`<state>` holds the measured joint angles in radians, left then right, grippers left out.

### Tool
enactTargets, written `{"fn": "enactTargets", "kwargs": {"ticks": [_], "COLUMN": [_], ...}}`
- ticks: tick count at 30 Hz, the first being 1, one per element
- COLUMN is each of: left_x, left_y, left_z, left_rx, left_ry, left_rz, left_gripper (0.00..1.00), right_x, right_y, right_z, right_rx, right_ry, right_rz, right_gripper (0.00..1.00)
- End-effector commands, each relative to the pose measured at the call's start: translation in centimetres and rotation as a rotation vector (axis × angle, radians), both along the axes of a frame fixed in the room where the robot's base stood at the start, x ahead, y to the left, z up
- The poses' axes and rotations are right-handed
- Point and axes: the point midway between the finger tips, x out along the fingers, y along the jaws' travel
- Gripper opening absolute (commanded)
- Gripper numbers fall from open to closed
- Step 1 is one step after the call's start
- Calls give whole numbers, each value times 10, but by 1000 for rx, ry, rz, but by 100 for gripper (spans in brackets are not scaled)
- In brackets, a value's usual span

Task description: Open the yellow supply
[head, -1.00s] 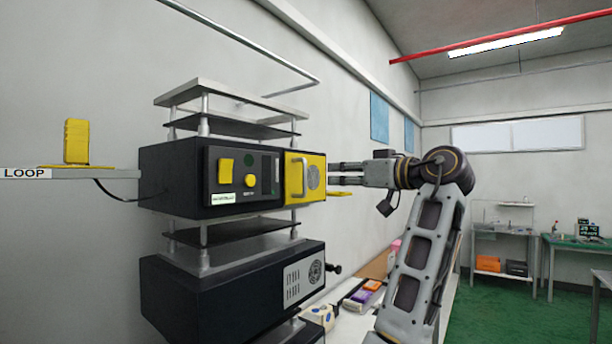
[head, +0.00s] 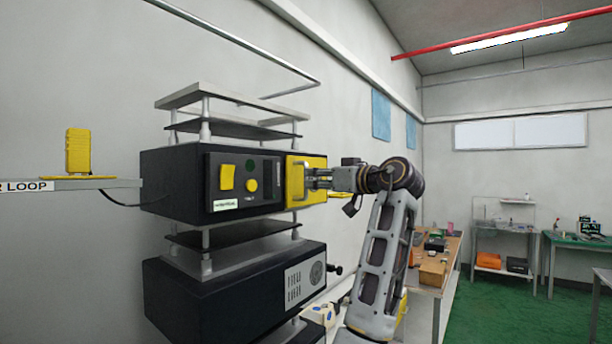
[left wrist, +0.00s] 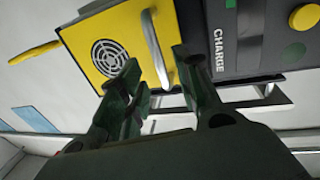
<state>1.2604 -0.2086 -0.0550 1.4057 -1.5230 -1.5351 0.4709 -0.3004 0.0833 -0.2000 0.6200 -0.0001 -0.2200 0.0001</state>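The supply is a black box (head: 170,184) with a yellow front panel (head: 319,164) at its right end, in the middle of the head view. The panel carries an upright metal handle (head: 296,185) and a round vent, seen in the left wrist view (left wrist: 110,54). My left gripper (head: 312,179) is in front of the panel at the handle. In the left wrist view its fingers (left wrist: 157,62) are apart, one on each side of the handle (left wrist: 154,42); contact is unclear. The panel looks closed. My right gripper is not in view.
Beside the panel are a yellow switch (head: 227,177) and a round yellow button (head: 251,185). A second black box (head: 225,300) stands below. A shelf (head: 100,183) with a yellow block (head: 78,150) is at left. Workbenches stand at the back right.

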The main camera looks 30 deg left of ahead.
Motion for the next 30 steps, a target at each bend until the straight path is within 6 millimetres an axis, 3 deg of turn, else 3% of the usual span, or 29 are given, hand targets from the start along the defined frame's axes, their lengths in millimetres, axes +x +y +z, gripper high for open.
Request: {"fn": "enactTargets", "kwargs": {"ticks": [12,25,30], "left_x": [13,14,14], "left_y": [44,49,49], "left_z": [1,0,0], "left_rx": [0,1,1], "left_ry": [1,1,1], "left_rz": [0,0,0], "left_gripper": [34,34,12], "right_x": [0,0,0], "right_y": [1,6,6], "right_z": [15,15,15], "right_rx": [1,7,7], "right_ry": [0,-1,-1], "right_rz": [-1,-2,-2], "right_gripper": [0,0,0]}}
